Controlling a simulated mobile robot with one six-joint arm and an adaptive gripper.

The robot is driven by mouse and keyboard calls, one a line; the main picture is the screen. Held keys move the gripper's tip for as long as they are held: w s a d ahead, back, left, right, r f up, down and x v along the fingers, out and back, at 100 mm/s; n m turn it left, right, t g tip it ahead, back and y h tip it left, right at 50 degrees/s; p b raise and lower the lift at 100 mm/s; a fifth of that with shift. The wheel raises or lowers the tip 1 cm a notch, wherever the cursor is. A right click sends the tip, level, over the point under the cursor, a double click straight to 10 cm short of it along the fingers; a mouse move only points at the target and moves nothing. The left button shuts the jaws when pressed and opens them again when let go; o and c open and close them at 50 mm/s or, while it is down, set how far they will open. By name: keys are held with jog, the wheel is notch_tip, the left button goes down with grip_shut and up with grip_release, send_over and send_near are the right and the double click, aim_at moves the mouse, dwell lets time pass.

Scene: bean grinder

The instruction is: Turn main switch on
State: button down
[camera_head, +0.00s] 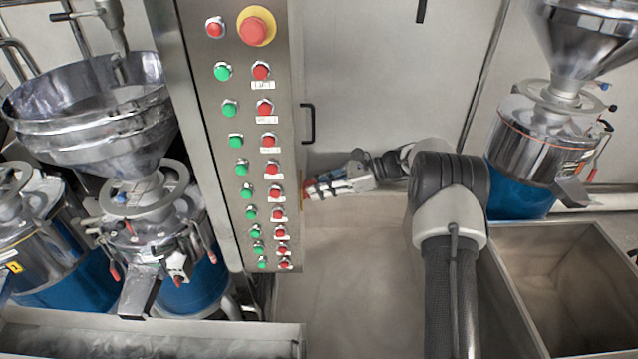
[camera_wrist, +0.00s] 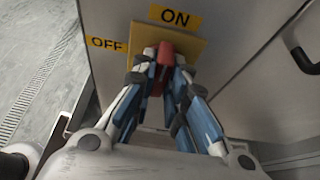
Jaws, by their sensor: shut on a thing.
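The main switch (camera_wrist: 165,52) is a red handle on a yellow plate (camera_wrist: 196,46), seen in the wrist view. An ON label (camera_wrist: 175,16) is above the plate and an OFF label (camera_wrist: 107,43) is to its left. My gripper (camera_wrist: 165,62) has its blue and white fingers closed on either side of the red handle.
The control cabinet (camera_head: 190,110) carries rows of green and red buttons and a red emergency stop (camera_head: 254,29). A black handle (camera_head: 308,124) sticks out above my gripper. Steel grinders stand left (camera_head: 80,110) and right (camera_head: 540,130). Open steel bins (camera_head: 350,260) lie below.

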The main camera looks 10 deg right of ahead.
dwell(0.4)
jog(key=c, duration=1.6)
grip_release()
jog(key=v, duration=1.2)
jog(key=shift+w, duration=0.15)
